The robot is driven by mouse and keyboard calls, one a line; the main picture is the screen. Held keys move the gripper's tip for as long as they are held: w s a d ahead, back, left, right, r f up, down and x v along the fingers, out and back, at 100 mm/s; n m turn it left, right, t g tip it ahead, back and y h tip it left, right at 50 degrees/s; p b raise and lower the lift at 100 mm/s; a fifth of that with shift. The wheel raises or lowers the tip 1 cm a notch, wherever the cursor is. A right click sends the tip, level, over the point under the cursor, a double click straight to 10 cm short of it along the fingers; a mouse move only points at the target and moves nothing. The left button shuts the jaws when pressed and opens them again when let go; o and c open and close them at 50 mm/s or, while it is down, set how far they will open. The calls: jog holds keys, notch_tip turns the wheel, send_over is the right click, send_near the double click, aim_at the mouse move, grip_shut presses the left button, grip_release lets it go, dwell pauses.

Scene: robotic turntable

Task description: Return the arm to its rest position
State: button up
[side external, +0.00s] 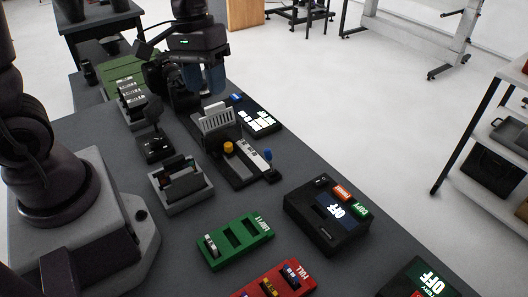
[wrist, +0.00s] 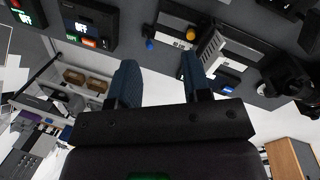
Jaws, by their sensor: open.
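My gripper (side external: 207,80) is at the far end of the dark table (side external: 105,118) in the side view, with its blue fingers hanging above the far edge area. In the wrist view, my gripper (wrist: 158,66) has its two blue fingers spread apart, with only floor and table background between them. It holds nothing. In the side view the arm's upper links are partly cut off by the left edge, and the fingertips are partly hidden behind things on the table.
A black box with an OFF display (side external: 328,215), a green tray (side external: 238,240) and a red tray (side external: 281,282) stand at the near side. A device with yellow and blue knobs (side external: 240,158) and a grey holder (side external: 181,187) stand mid-table. The floor at right is open before a shelf (side external: 500,135).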

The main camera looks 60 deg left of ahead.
jog(key=s+d+r+m+t+y, duration=0.2)
jog(key=s+r+m+t, duration=0.3)
jog(key=s+r, duration=0.4)
jog(key=shift+s+d+r+t, duration=0.2)
jog(key=shift+r+t, duration=0.1)
jog(key=shift+r, duration=0.2)
